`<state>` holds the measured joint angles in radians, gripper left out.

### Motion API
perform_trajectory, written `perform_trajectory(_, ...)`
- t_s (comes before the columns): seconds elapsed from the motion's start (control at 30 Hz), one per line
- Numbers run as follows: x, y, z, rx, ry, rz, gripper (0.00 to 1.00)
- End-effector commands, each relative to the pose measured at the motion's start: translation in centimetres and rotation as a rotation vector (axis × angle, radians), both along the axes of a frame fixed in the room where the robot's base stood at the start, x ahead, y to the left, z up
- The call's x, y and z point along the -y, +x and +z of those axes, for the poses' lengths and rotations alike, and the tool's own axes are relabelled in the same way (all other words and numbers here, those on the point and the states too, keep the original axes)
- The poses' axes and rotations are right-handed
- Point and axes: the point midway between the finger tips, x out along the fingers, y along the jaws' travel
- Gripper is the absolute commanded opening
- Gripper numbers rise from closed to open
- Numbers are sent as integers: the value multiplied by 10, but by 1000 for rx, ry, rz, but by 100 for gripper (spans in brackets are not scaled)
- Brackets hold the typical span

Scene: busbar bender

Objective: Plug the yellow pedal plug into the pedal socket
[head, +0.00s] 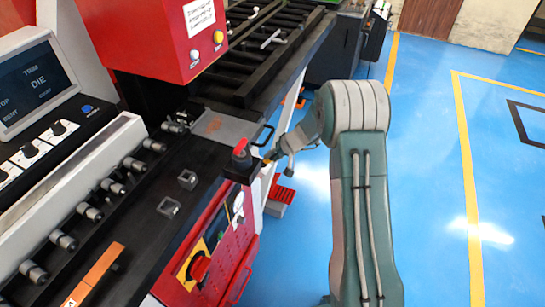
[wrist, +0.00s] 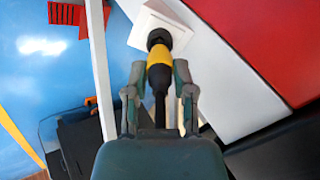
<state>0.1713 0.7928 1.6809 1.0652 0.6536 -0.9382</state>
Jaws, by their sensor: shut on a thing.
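The yellow pedal plug (wrist: 159,58) has a yellow body, a black front end and a black tail. It lies between the two fingers of my gripper (wrist: 160,80), which is shut on it. In the head view my gripper (head: 276,155) is at the machine's front corner, and a small yellow bit of the plug (head: 265,166) shows there. In the wrist view the plug's black front end overlaps a pale square box (wrist: 160,18) on a white panel. This may be the pedal socket. I cannot tell whether they touch, and the socket's opening is hidden.
A black box with a red knob (head: 241,150) stands on the bench corner close to my gripper. A red ribbed piece (head: 281,194) lies on the floor below; red ribs also show in the wrist view (wrist: 66,13). Blue floor to the right is clear.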

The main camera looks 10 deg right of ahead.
Motion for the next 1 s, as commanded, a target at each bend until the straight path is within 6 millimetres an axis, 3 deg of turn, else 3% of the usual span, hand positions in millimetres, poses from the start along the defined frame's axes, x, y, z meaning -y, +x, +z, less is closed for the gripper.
perform_trajectory(1.0,-6,4,-10,0,1,0,0)
